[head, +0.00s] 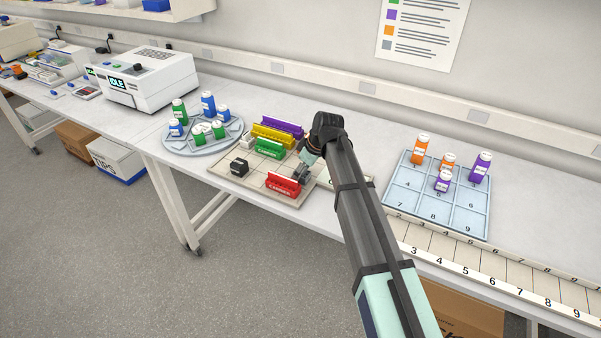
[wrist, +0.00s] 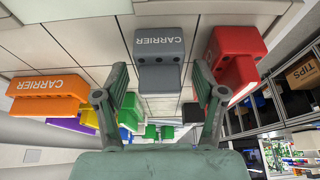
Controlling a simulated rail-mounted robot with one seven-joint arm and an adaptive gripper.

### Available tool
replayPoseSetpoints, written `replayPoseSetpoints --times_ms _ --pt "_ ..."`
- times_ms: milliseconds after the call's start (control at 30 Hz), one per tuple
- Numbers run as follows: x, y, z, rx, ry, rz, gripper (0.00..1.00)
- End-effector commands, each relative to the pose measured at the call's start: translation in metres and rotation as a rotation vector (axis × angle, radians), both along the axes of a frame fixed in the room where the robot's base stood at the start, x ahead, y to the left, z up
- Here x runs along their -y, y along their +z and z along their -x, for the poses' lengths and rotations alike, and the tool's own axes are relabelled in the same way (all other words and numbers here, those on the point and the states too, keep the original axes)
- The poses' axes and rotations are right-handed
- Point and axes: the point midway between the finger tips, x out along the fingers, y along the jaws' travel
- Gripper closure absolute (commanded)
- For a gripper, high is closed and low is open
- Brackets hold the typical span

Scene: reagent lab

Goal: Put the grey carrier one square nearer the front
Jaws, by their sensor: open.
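The grey carrier (wrist: 160,45) shows in the wrist view, upper middle, with CARRIER lettered on it. My gripper (wrist: 161,82) is open, with one finger towards each side of it and gaps left between; it holds nothing. In the head view my gripper (head: 304,169) is over the right part of the tiled board (head: 222,171). The arm hides much of that spot, and I cannot clearly separate the grey carrier from the fingers there.
The red carrier (head: 284,184) stands close beside the grey one; the orange carrier (wrist: 48,92) is on its other side. Green (head: 269,149), yellow (head: 272,136) and purple (head: 283,127) carriers and a black block (head: 239,167) share the board. A round bottle tray (head: 181,149) is left.

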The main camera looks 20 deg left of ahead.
Motion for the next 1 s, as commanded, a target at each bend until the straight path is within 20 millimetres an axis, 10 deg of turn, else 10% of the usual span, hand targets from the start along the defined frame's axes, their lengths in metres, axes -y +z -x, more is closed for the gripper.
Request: replayPoseSetpoints --times_ms 533,1000 --pt "0.035 0.085 0.005 0.002 -0.001 -0.002 0.3" --pt "0.043 0.104 0.007 0.0 0.0 0.0 0.3"
